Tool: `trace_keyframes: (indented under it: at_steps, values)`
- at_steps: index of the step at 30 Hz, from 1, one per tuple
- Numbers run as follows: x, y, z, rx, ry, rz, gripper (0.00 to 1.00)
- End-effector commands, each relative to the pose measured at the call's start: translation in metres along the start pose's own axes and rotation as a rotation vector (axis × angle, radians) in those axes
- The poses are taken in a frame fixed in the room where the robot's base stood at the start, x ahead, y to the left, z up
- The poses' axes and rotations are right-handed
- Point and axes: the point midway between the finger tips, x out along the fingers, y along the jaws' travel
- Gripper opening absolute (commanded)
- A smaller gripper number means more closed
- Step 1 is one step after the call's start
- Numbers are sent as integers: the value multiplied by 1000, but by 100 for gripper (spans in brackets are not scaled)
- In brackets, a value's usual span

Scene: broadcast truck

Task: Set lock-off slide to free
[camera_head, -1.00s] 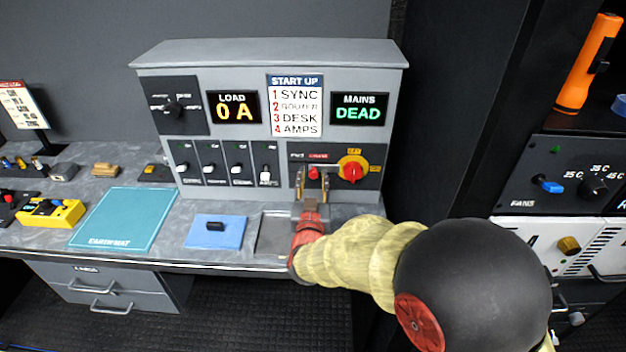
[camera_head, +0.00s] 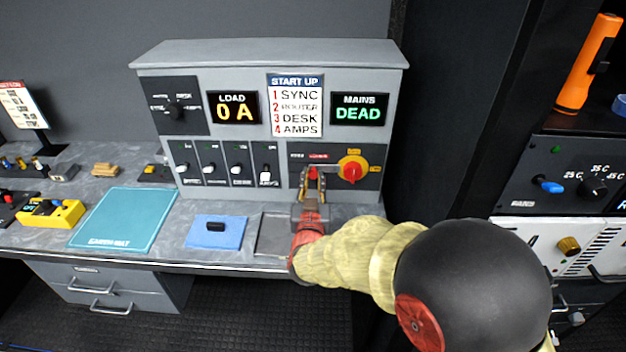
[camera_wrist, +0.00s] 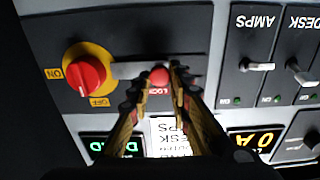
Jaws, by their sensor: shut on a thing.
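The lock-off slide has a small red knob (camera_head: 313,172) on the dark strip of the grey panel, under a red label that looks like LOCKED. In the wrist view the red knob (camera_wrist: 160,76) sits at the end of a grey bar (camera_wrist: 127,70) that reaches to the rotary switch. My gripper (camera_head: 314,178) reaches up to the panel from the front. In the wrist view my gripper (camera_wrist: 157,80) has a fingertip on each side of the knob and is shut on it. The fingers partly hide the label and strip.
The red rotary switch (camera_head: 352,171) on its yellow plate is close to the right of the knob. Several small toggles (camera_head: 238,171) are to the left. The MAINS display (camera_head: 358,109) reads DEAD. A blue pad (camera_head: 230,239) and teal mat (camera_head: 110,226) lie on the bench.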

Motion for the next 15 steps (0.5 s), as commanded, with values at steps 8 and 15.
trace_keyframes:
  at_steps: [8, 15]
  values:
    - [0, -28, 0, 0, 0, -5, 0]
    - [0, -50, 0, -1, 0, -2, 0]
